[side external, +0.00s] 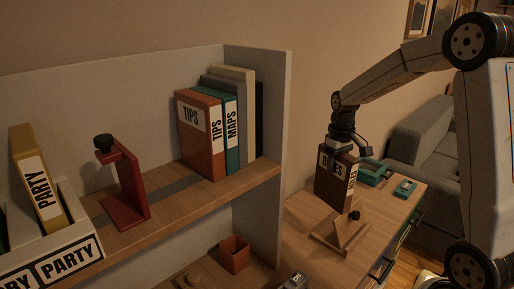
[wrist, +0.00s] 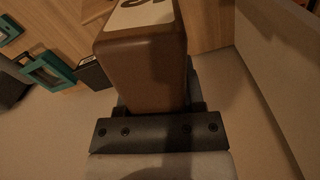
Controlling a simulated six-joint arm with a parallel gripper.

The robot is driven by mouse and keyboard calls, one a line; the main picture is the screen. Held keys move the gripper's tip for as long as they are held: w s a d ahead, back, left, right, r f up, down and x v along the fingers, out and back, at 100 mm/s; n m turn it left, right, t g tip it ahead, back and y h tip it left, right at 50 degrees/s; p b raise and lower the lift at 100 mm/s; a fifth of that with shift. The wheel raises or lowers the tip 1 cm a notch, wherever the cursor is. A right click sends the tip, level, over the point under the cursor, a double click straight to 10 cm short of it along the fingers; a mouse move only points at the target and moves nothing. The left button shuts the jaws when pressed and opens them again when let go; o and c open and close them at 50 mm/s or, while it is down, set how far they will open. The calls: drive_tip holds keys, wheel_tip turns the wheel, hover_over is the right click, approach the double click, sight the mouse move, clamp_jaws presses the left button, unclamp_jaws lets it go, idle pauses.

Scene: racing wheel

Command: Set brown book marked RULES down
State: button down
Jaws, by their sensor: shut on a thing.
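The brown book marked RULES (side external: 338,182) is upright at the right of the side external view, over or on the wooden desk beside the shelf unit. My gripper (side external: 343,146) is shut on the top of the book from above, and it covers part of the label. In the wrist view the brown book (wrist: 145,70) fills the middle, between the jaws of my gripper (wrist: 157,112). A wooden stand (side external: 343,232) with a dark knob is just in front of the book. I cannot tell whether the book's lower edge touches the desk or the stand.
The shelf holds orange TIPS (side external: 200,135), teal MAPS (side external: 231,130) and other books, a red clamp-like bookend (side external: 124,182), and a white PARTY box (side external: 72,245) with a yellow book (side external: 36,180). Teal items (side external: 405,187) lie on the desk. The shelf's side panel (side external: 262,150) stands left of the book.

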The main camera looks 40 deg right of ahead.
drive_tip(key=s+d+r+m, duration=0.3)
drive_tip(key=d+r, duration=0.5)
drive_tip(key=s+d+r+m, duration=0.2)
drive_tip(key=s+d+r, duration=0.1)
drive_tip(key=d+r, duration=0.5)
drive_tip(key=w+d+f+n, duration=0.1)
drive_tip(key=d+f+n, duration=0.2)
drive_tip(key=f, duration=0.8)
drive_tip(key=w+d+f+n, duration=0.2)
drive_tip(key=f+n, duration=0.2)
drive_tip(key=f, duration=0.8)
drive_tip(key=shift+w+d+n, duration=0.3)
drive_tip(key=shift+d+n, duration=0.1)
drive_tip(key=shift+f, duration=0.1)
wheel_tip(320, 180, down, 10)
drive_tip(key=shift+c, duration=1)
unclamp_jaws()
